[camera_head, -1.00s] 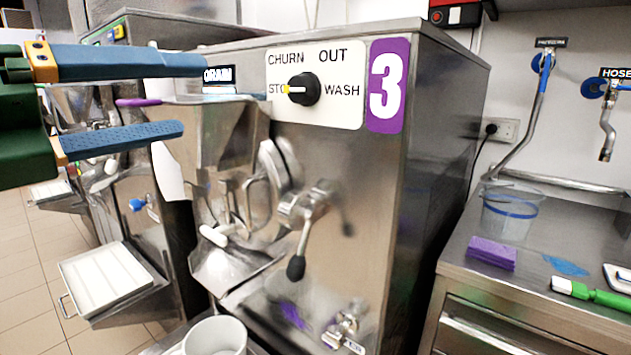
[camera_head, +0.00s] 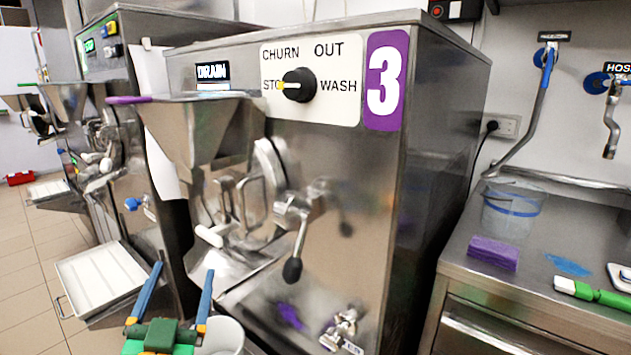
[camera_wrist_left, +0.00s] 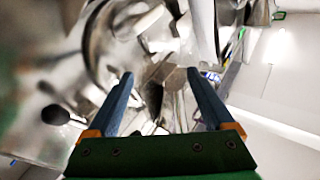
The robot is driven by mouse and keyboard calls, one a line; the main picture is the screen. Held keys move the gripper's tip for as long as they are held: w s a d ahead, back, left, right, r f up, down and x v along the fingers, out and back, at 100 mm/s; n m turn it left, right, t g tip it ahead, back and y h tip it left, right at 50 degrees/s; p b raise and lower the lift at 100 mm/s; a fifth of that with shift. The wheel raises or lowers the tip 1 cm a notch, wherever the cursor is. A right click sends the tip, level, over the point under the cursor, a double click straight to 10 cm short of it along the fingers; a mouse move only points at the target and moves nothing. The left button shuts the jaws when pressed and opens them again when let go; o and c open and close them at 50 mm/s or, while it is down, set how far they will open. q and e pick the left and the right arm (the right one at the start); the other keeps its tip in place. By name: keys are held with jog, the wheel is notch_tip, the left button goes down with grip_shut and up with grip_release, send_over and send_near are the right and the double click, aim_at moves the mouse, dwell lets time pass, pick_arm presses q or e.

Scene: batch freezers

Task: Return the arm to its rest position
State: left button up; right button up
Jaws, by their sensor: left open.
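My left gripper (camera_head: 178,292) is at the bottom left of the head view, low in front of the number 3 batch freezer (camera_head: 350,170). Its two blue fingers point up and stand apart, with nothing between them. The fingers also show apart and empty in the left wrist view (camera_wrist_left: 158,80), with blurred metal machine parts beyond them. The gripper overlaps a white container (camera_head: 224,338) in the head view; I cannot tell whether they touch. My right gripper is not in view.
The freezer has a dial (camera_head: 298,86), a steel hopper (camera_head: 190,130) and a black-knobbed lever (camera_head: 293,268) on its front. A white tray (camera_head: 100,275) is at the left. A steel counter at the right holds a purple sponge (camera_head: 493,252), a clear bucket (camera_head: 512,210) and a green-handled brush (camera_head: 595,293).

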pick_arm(q)
jog(key=s+f+n+g, duration=0.1)
jog(key=s+f+g, duration=0.35)
jog(key=f, duration=0.65)
jog(key=s+f+g, duration=0.4)
jog(key=f+g, duration=0.1)
jog(key=f, duration=0.6)
jog(key=s+d+f+m+g+h, duration=0.1)
jog(key=s+d+f+g, duration=0.1)
jog(key=s+f+g, duration=0.45)
jog(key=s+d+f+g+h, duration=0.1)
jog(key=s+d+f+h, duration=0.15)
jog(key=s, duration=0.65)
notch_tip(320, 180, down, 14)
jog(key=s+g+p, duration=0.1)
jog(key=s+p, duration=0.1)
jog(key=p, duration=0.3)
jog(key=s+a+f+g+p, duration=0.1)
jog(key=s+f, duration=0.5)
jog(key=s, duration=0.6)
jog(key=shift+a+g+y+p, duration=0.3)
jog(key=shift+a+y+p, duration=0.15)
jog(key=shift+a+p, duration=0.25)
